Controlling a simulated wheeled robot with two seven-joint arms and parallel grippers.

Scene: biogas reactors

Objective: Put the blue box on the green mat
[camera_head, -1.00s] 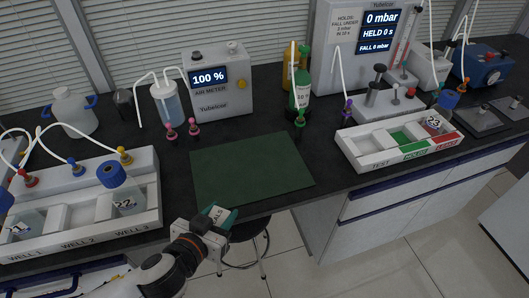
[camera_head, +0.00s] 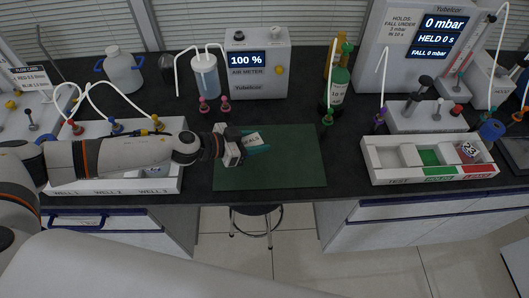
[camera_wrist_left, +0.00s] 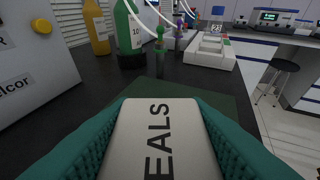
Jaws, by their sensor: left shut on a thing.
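The green mat (camera_head: 290,168) lies flat on the dark bench, and a strip of it shows in the left wrist view (camera_wrist_left: 222,98). My left gripper (camera_head: 256,146), with teal fingers, is over the back left part of the mat. It is shut on a small box (camera_head: 252,138). The box's upper face is pale and lettered; "EALS" is readable in the left wrist view (camera_wrist_left: 158,140). Its sides are hidden by the fingers, so I cannot see blue on it. Whether it touches the mat is unclear. My right gripper is not in view.
The air meter (camera_head: 262,65) and pink-topped fittings stand behind the mat. A green bottle (camera_head: 339,88) stands behind it on the right. A white sorting tray (camera_head: 378,166) is on the right, a well rack (camera_head: 120,186) on the left. The mat's right half is clear.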

